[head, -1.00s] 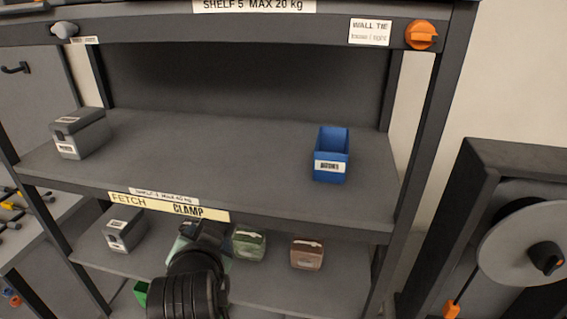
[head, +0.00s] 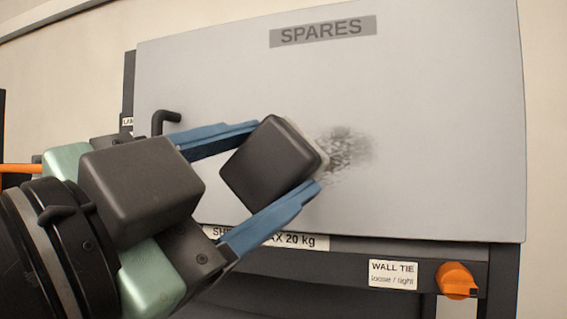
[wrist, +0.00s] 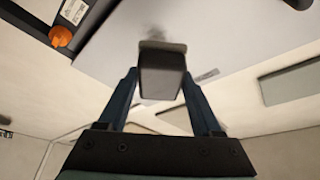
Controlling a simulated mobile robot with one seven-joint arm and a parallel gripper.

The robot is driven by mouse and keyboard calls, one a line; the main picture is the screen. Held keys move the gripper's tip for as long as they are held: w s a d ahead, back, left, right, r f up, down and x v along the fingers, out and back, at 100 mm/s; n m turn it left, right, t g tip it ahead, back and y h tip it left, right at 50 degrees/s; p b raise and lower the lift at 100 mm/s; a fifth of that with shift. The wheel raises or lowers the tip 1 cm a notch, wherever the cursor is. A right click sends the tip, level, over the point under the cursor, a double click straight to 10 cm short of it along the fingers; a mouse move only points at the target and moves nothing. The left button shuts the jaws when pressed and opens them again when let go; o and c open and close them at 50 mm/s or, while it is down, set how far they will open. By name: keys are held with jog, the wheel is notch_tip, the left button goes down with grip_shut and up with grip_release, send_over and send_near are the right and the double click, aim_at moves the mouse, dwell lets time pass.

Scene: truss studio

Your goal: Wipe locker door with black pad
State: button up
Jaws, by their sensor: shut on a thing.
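The locker door (head: 430,120) is a pale grey panel marked SPARES, and it is closed. A dark speckled smudge (head: 350,149) lies near its middle. My gripper (head: 290,158) has two blue fingers shut on the black pad (head: 268,165), a dark block with a pale layer on its door side. The pad is tilted and sits at the left edge of the smudge, hiding part of the door. I cannot tell for sure whether it touches. In the wrist view the pad (wrist: 162,75) is between the fingers, with the door (wrist: 230,35) beyond and some smudge showing beside it.
A dark door handle (head: 165,121) is at the left, close above my gripper. Below the door is a shelf beam with a label, partly hidden by a finger. An orange wall-tie knob (head: 457,280) sticks out at lower right. The right part of the door is clear.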

aim_at(390, 154)
jog(key=shift+d+r, duration=0.1)
jog(key=shift+r, duration=0.05)
jog(key=shift+w+d+p, duration=0.2)
jog(key=shift+w+d, duration=0.05)
jog(key=shift+w, duration=0.65)
jog(key=shift+w+d+p, duration=0.15)
jog(key=shift+w+d, duration=0.15)
jog(key=shift+w, duration=0.6)
jog(key=shift+w+d+p, duration=0.2)
jog(key=shift+w+d, duration=0.05)
jog(key=shift+w, duration=0.65)
jog(key=shift+w+d, duration=0.3)
jog(key=shift+w, duration=0.55)
jog(key=shift+s+d+b, duration=0.1)
jog(key=shift+s+d, duration=0.15)
jog(key=shift+d, duration=0.4)
jog(key=shift+s+d+b, duration=0.1)
jog(key=shift+s+d, duration=0.15)
jog(key=shift+d, duration=0.35)
jog(key=shift+s+d+b, duration=0.1)
jog(key=shift+s+d, duration=0.15)
jog(key=shift+d, duration=0.4)
jog(key=shift+s+d, duration=0.25)
jog(key=shift+d, duration=0.7)
jog(key=shift+s+d, duration=0.2)
jog(key=shift+d, duration=0.75)
